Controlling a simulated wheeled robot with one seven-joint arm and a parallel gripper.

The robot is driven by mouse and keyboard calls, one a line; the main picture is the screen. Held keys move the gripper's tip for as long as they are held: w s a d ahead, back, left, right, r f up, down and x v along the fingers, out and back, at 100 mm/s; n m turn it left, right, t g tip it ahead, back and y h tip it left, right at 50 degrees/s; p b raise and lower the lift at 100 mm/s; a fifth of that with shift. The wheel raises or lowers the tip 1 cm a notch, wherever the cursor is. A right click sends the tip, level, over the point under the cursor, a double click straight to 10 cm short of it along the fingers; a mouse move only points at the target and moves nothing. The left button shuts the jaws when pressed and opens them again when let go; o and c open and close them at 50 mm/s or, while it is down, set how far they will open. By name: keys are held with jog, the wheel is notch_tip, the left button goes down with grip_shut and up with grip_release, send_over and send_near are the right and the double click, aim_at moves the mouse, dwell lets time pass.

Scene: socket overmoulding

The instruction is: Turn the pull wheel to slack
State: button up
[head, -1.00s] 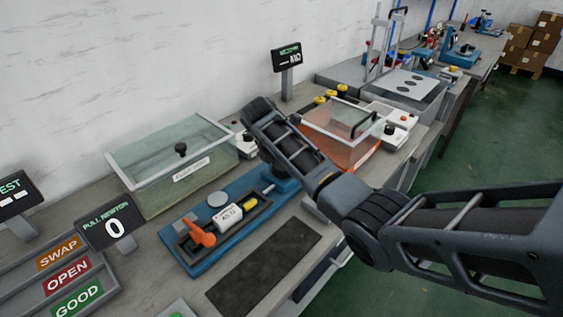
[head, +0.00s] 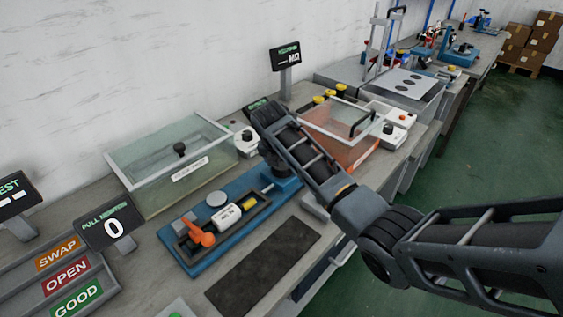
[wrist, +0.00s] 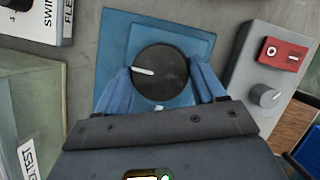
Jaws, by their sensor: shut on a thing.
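The pull wheel (wrist: 160,72) is a round black knob with a white pointer line, on a blue block. In the wrist view the line points left, slightly upward. A small white mark (wrist: 159,107) shows on the block below it. My gripper (wrist: 161,84) has its two blue fingers on opposite sides of the wheel, shut on it. In the head view my forearm hides most of the gripper and wheel, at the right end of the blue pull fixture (head: 187,263). The PULL NEWTON display (head: 112,228) reads 0.
An orange lever (head: 200,235) and a white labelled block sit on the fixture. A clear-lidded box (head: 150,163) stands behind it, and an orange-sided box (head: 345,150) to the right. A grey unit with a red switch (wrist: 283,52) is right of the wheel. A dark mat (head: 262,268) lies in front.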

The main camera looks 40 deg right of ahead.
jog(key=o, duration=1)
jog(key=shift+r, duration=0.1)
jog(key=v, duration=0.7)
jog(key=shift+a+r+b, duration=0.1)
jog(key=shift+r+b, duration=0.2)
jog(key=shift+b, duration=0.1)
